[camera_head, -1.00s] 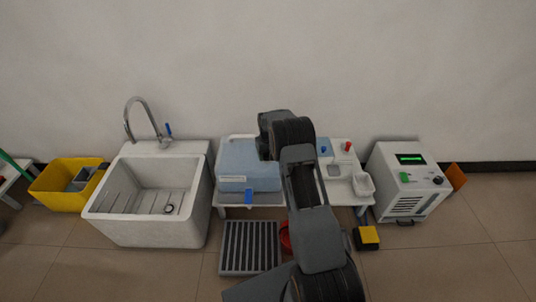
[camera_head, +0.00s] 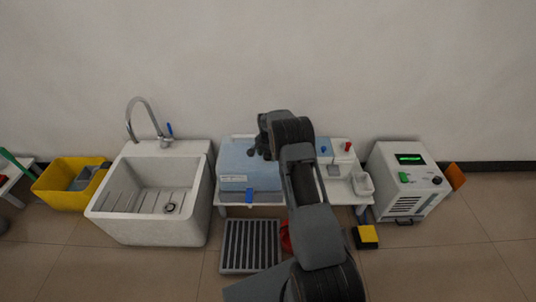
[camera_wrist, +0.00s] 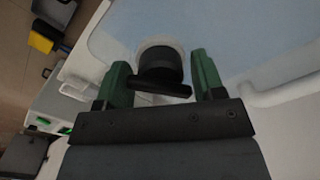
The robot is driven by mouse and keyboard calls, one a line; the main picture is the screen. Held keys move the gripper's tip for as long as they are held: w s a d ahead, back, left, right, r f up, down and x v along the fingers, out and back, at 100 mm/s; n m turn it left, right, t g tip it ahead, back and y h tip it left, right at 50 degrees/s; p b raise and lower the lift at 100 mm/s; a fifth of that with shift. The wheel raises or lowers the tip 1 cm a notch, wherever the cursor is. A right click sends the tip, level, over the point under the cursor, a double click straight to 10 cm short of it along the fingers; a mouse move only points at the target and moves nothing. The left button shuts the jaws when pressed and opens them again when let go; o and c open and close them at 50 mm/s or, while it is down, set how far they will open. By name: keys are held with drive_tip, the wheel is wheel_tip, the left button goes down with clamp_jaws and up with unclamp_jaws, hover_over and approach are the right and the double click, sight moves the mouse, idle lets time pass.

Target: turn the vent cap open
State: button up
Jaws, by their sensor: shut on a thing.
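The vent cap (camera_wrist: 160,68) is a black round knob with a flat bar across its near side, seen in the wrist view. It sits in a pale ring on a light blue surface. That surface looks like the top of the blue box (camera_head: 236,172) on the white table. My gripper (camera_wrist: 159,62) has one green finger on each side of the cap and is shut on it. In the head view my arm reaches over the box, and the cap itself is hidden or too small to make out.
A white sink (camera_head: 150,225) stands left of the table. A white machine with a green display (camera_head: 408,175) stands on the right. Small red and blue knobs and a white tray (camera_head: 363,185) are right of my arm. A dark grate (camera_head: 250,246) lies in front.

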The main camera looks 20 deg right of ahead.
drive_tip(key=m, duration=0.5)
drive_tip(key=shift+w+m, duration=0.1)
drive_tip(key=shift+m, duration=0.6)
drive_tip(key=o, duration=0.6)
drive_tip(key=shift+r, duration=0.1)
wheel_tip(320, 180, up, 14)
drive_tip(key=p, duration=0.3)
drive_tip(key=shift+p, duration=0.4)
